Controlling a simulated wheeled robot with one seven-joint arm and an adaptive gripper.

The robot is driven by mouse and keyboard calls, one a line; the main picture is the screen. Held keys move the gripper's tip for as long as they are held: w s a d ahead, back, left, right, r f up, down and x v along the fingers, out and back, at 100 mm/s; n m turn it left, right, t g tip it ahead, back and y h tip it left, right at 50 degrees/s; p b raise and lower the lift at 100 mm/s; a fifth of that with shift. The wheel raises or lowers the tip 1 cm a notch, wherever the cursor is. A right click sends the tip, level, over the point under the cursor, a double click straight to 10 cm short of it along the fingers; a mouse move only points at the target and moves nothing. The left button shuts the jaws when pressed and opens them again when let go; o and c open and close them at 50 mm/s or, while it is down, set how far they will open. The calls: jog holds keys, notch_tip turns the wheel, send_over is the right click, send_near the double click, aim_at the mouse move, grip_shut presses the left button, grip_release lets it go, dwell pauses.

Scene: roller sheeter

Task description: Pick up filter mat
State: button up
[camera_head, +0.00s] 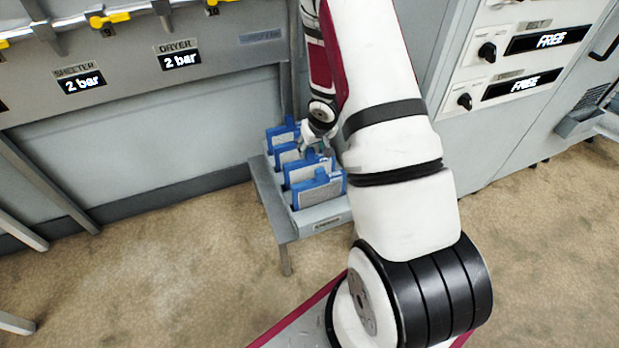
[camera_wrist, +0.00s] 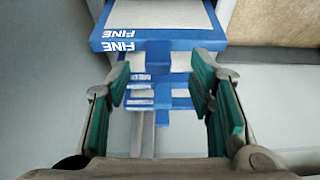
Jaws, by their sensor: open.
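Several blue-framed filter mats with pale faces stand upright in a row in a grey holder (camera_head: 322,219). The front filter mat (camera_head: 318,190) is clearest; the gripper and arm partly hide the others. My gripper (camera_head: 318,150) is over the row, close to the middle mats. In the wrist view, my gripper (camera_wrist: 161,100) is open, its teal pads apart with nothing clasped. A blue filter mat marked FINE (camera_wrist: 150,38) shows at the top, beyond the fingertips. Blue edges and tabs of other mats (camera_wrist: 158,92) show in the gap between the pads. I cannot tell whether the pads touch any mat.
The holder sits on a small grey stand (camera_head: 286,262) against the machine wall. A panel with SHEETER and DRYER pressure displays (camera_head: 180,60) is at left. A cabinet with knobs and FREE displays (camera_head: 522,84) is at right. The brown floor (camera_head: 150,270) is clear in front.

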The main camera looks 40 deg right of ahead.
aim_at(310, 150)
jog(key=x, duration=0.1)
jog(key=b+x, duration=0.1)
jog(key=x, duration=0.1)
jog(key=b+x, duration=0.1)
jog(key=x, duration=0.1)
jog(key=shift+w+d, duration=0.25)
jog(key=shift+w, duration=0.1)
grip_shut()
